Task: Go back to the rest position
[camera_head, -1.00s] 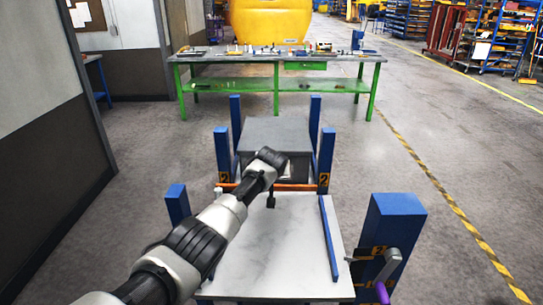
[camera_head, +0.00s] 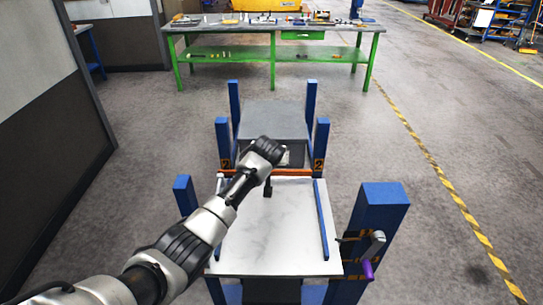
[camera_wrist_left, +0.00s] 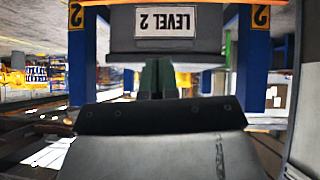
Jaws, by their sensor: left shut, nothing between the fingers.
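My left arm reaches in from the lower left in the head view. Its gripper (camera_head: 268,188) points down above the far end of the pale flat platform (camera_head: 275,235). In the left wrist view the gripper fingers (camera_wrist_left: 157,80) are together and empty. Beyond them is a grey block (camera_head: 272,118) between blue posts, partly hidden by my wrist in the head view. In the left wrist view the front of the grey block (camera_wrist_left: 190,48) carries a label (camera_wrist_left: 165,21) reading LEVEL 2, upside down. My right gripper is in neither view.
An orange bar (camera_head: 300,171) crosses between the platform and the block. A thick blue post (camera_head: 378,230) with a crank and purple handle (camera_head: 367,269) stands at the right. A green workbench (camera_head: 270,54) is behind. Open floor lies right; a wall (camera_head: 50,140) stands left.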

